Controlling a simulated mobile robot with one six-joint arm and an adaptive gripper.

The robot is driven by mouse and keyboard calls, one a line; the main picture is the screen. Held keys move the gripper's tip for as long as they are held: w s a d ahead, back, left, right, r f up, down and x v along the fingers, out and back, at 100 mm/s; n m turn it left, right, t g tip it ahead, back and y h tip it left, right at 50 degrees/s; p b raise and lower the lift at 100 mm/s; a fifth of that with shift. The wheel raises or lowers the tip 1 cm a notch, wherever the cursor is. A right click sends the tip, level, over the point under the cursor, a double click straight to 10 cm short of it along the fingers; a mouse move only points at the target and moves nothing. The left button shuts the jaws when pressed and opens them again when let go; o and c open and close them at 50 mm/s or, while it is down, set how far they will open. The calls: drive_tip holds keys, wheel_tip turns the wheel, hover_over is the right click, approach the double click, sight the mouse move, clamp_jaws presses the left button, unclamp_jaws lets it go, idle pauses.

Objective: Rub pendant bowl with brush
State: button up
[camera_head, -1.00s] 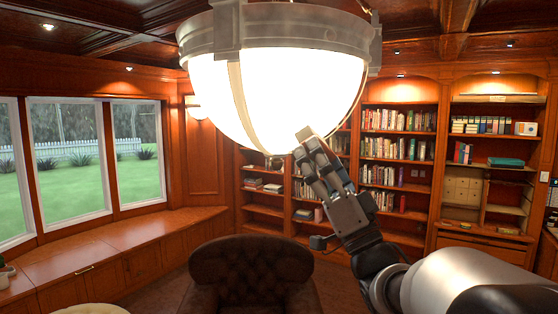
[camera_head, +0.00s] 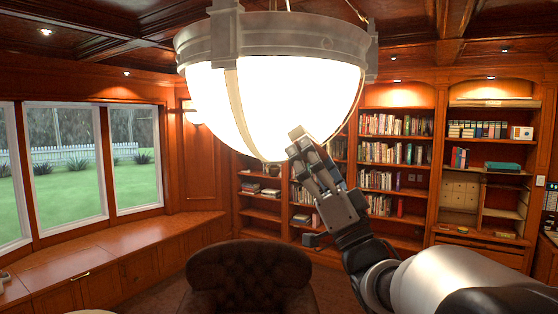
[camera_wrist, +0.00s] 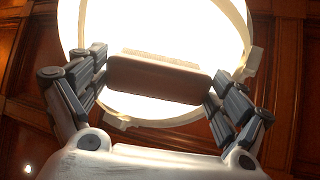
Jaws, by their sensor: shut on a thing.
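The pendant bowl (camera_head: 275,100) is a large glowing white bowl with a grey metal rim, hanging at the top middle in the head view. It also fills the upper middle of the wrist view (camera_wrist: 160,30). My gripper (camera_head: 302,150) is at the bowl's lower right side. In the wrist view my gripper (camera_wrist: 160,82) is shut on the brush (camera_wrist: 158,80), a brown block with a pale bristle edge facing the bowl. In the head view the brush (camera_head: 297,133) shows as a small pale tip against the bowl. Whether the bristles touch the bowl I cannot tell.
A dark tufted leather armchair (camera_head: 250,278) stands below the bowl. Bookshelves (camera_head: 397,150) line the back wall. A window bench (camera_head: 110,250) runs along the left under the windows. The space around the bowl's underside is open.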

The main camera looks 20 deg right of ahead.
drive_tip(key=shift+s+d+r, duration=0.5)
drive_tip(key=shift+d+r, duration=0.05)
drive_tip(key=shift+d, duration=0.15)
drive_tip(key=shift+s+d+r, duration=0.5)
drive_tip(key=shift+d, duration=0.15)
drive_tip(key=shift+w+a+b, duration=0.1)
drive_tip(key=shift+b, duration=0.6)
drive_tip(key=w+a+f+b, duration=0.1)
drive_tip(key=a+f+b, duration=0.1)
drive_tip(key=b, duration=0.1)
drive_tip(key=shift+w+a, duration=0.3)
drive_tip(key=shift+w, duration=0.1)
drive_tip(key=b+v, duration=0.6)
